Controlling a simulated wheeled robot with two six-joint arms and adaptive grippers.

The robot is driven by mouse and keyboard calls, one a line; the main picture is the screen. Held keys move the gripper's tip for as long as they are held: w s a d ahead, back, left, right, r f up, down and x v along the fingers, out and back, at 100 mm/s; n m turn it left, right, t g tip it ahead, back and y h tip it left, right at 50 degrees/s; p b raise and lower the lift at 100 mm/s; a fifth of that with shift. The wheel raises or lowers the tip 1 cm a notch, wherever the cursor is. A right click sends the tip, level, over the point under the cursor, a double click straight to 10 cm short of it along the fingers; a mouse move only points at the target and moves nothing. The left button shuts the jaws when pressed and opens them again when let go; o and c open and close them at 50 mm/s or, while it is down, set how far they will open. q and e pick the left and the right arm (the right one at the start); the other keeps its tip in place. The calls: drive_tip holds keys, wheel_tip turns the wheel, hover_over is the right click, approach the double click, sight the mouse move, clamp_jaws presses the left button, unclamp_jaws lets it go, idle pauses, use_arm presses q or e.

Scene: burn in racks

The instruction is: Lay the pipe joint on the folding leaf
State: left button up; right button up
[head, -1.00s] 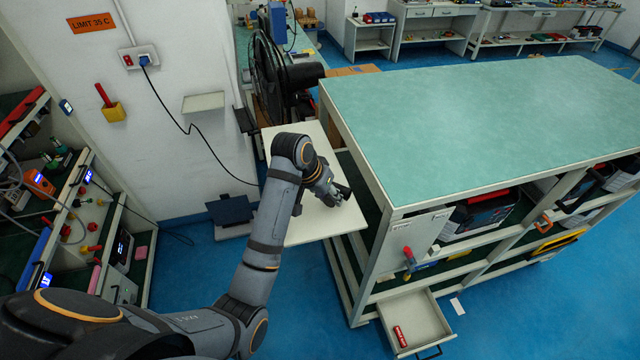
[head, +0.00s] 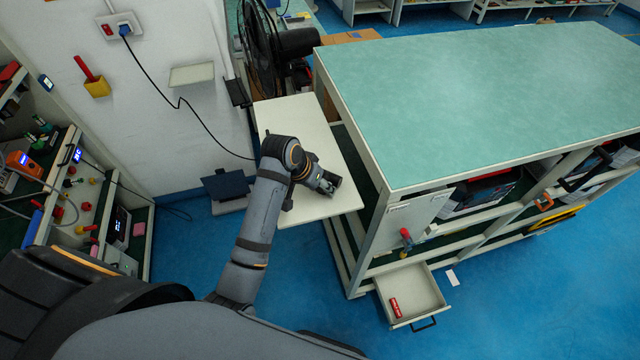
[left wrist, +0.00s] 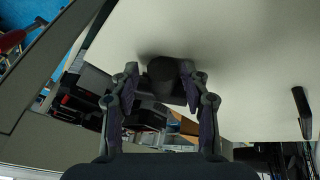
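The folding leaf (head: 275,115) is a flat pale panel beside the green-topped bench. It also fills the upper part of the left wrist view (left wrist: 240,60). My left gripper (head: 326,184) is over the leaf's near part, pointing toward the bench. In the left wrist view its two fingers (left wrist: 160,78) stand on both sides of a dark, stubby pipe joint (left wrist: 165,72) and appear shut on it. The pipe joint is close to the leaf, with a shadow beside it; whether it touches the leaf cannot be told. My right gripper is not in view.
The green-topped bench (head: 480,95) stands right of the leaf. An open drawer (head: 425,290) with a red item juts out below. A black fan (head: 262,40) stands behind the leaf, near the wall.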

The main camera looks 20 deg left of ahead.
use_arm(q)
drive_tip(key=shift+o, duration=0.2)
drive_tip(key=shift+s, duration=0.1)
drive_tip(key=shift+w+a, duration=0.1)
drive_tip(key=shift+w, duration=0.2)
drive_tip(key=b+v, duration=0.2)
drive_tip(key=v, duration=0.4)
drive_tip(key=shift+r, duration=0.2)
drive_tip(key=p+v, duration=0.1)
drive_tip(key=v, duration=0.4)
drive_tip(key=shift+s+a+r, duration=0.1)
drive_tip(key=shift+s+r, duration=0.15)
drive_tip(key=shift+s, duration=0.05)
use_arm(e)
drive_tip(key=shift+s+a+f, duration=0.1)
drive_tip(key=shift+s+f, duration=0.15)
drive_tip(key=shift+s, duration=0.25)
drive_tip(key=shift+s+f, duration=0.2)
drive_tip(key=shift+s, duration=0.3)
use_arm(q)
drive_tip(key=shift+w, duration=0.1)
